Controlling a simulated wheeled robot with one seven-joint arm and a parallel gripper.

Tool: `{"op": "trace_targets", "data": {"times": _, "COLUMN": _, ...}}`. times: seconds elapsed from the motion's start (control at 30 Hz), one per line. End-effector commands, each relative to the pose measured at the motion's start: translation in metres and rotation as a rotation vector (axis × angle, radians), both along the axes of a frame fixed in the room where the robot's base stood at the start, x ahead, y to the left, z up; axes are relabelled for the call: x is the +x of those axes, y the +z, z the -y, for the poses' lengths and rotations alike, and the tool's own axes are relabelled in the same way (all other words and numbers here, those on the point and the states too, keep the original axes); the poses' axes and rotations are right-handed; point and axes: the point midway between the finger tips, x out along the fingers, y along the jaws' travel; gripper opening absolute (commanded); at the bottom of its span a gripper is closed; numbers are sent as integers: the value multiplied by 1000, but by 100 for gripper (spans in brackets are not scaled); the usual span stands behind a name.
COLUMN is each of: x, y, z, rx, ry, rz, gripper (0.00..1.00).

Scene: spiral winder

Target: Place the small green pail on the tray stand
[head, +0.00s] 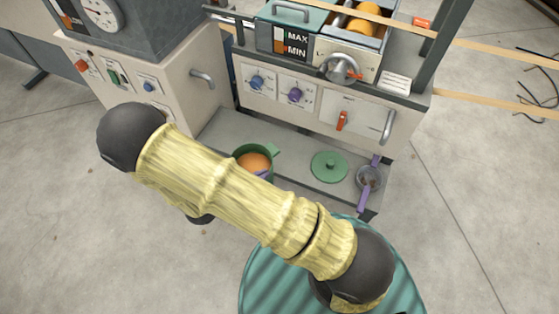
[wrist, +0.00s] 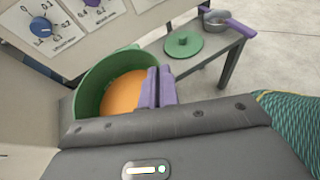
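The small green pail (head: 249,154) has orange inside and stands out against the low grey bench in the head view. It is large and close in the wrist view (wrist: 88,85). My gripper (wrist: 159,86) has two purple fingers close together at the pail's right wall, with the orange inside to their left. They look shut on that wall; the contact itself is hidden. In the head view my arm hides most of the gripper. I cannot tell whether the pail touches the bench. No part is clearly marked as the tray stand; the low grey bench (head: 290,148) is the nearest surface.
On the bench lie a round green lid (head: 329,167) and a small pan (head: 369,178) with purple handles. A machine front with knobs (head: 296,95) and a bar handle (head: 387,126) rises behind it. Bare concrete floor (head: 470,210) is open at the right.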

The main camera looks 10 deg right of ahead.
Motion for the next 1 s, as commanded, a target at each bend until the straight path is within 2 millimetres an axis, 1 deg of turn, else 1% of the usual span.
{"op": "trace_targets", "data": {"times": 0.17, "x": 22, "y": 1, "z": 17, "rx": -2, "ry": -4, "rz": 7, "gripper": 0}}
{"op": "trace_targets", "data": {"times": 0.8, "x": 116, "y": 2, "z": 85, "rx": -2, "ry": -5, "rz": 8, "gripper": 0}}
{"op": "trace_targets", "data": {"times": 1.0, "x": 139, "y": 2, "z": 101, "rx": -2, "ry": -3, "rz": 8, "gripper": 0}}
